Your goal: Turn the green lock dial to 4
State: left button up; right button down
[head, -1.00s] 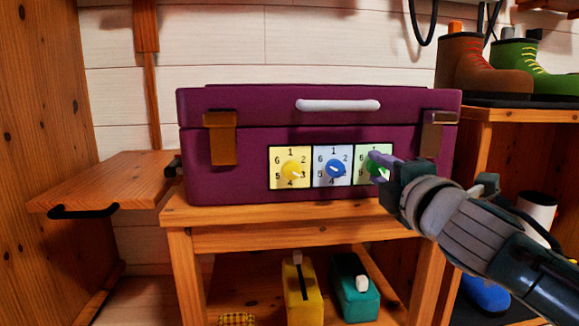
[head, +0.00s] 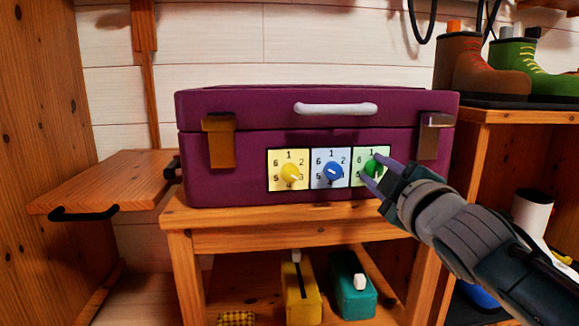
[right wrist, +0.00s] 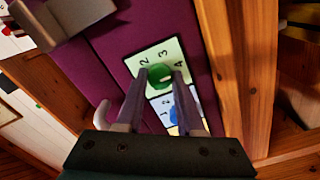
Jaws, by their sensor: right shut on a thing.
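The green lock dial (head: 371,167) sits on the pale green panel at the right of the purple case's (head: 240,140) front. My right gripper (head: 370,168) reaches in from the right and is shut on the green dial, one finger on either side. In the right wrist view the dial (right wrist: 159,77) is between the fingertips (right wrist: 160,75), with numbers 2, 3 and 4 showing beside it. A small pale mark shows on the dial, but I cannot tell surely which number it points to. My left gripper is out of view.
A yellow dial (head: 290,173) and a blue dial (head: 333,172) sit close to the left of the green one. The case stands on a wooden table (head: 300,238). A shelf with boots (head: 470,68) is at the right.

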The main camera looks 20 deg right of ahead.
dwell(0.4)
jog(key=c, duration=0.5)
grip_release()
jog(key=shift+s+a, duration=0.1)
jog(key=shift+s, duration=0.1)
jog(key=p+v, duration=0.4)
jog(key=v, duration=0.5)
jog(key=shift+s+p, duration=0.25)
jog(key=shift+p, duration=0.1)
